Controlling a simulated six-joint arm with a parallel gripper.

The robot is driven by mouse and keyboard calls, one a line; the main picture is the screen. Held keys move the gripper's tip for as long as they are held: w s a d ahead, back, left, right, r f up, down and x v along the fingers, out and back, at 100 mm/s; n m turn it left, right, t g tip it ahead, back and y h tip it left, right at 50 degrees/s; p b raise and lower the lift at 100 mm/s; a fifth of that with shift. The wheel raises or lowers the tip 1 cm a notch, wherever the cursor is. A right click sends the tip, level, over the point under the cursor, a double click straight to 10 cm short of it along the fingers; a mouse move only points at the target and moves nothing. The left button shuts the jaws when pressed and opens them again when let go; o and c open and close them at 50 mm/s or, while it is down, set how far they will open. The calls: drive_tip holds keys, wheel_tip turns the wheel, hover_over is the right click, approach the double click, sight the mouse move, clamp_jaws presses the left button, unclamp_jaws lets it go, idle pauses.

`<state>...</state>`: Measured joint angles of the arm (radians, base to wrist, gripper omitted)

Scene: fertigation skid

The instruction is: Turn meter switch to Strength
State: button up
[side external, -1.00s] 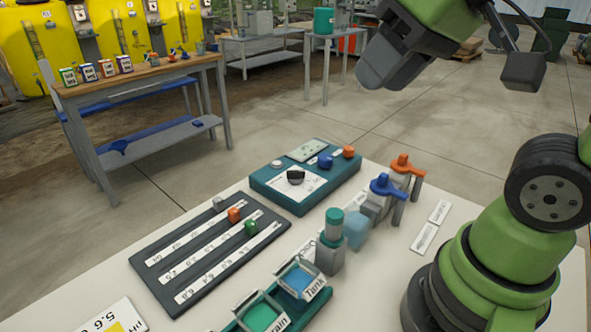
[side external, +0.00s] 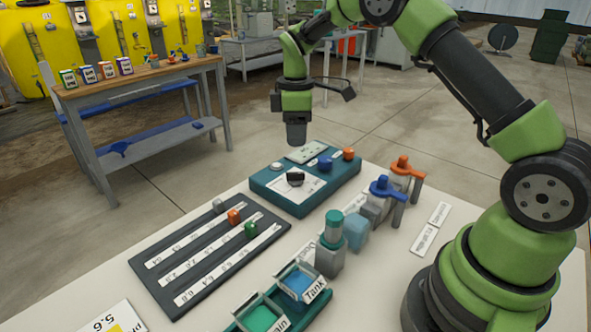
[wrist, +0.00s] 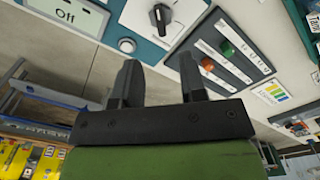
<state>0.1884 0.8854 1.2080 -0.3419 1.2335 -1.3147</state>
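The teal meter box (side external: 335,187) sits at the far edge of the white table. Its black rotary switch (side external: 295,177) stands on a white label plate; the plate's lettering is too small to read. My gripper (side external: 297,143) points down above the meter's far side, apart from the switch. In the wrist view my gripper's (wrist: 159,62) two fingers are spread with nothing between them.
A dark slider board (side external: 210,265) with grey, orange and green knobs lies left of the meter. Blue (side external: 387,184) and orange (side external: 407,163) valve handles stand to its right. A green-capped cylinder (side external: 334,226) and Drain and Tank trays are nearer.

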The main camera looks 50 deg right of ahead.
sight(295, 173)
wheel_tip(295, 173, down, 10)
drive_tip(key=shift+r, duration=0.2)
clamp_jaws()
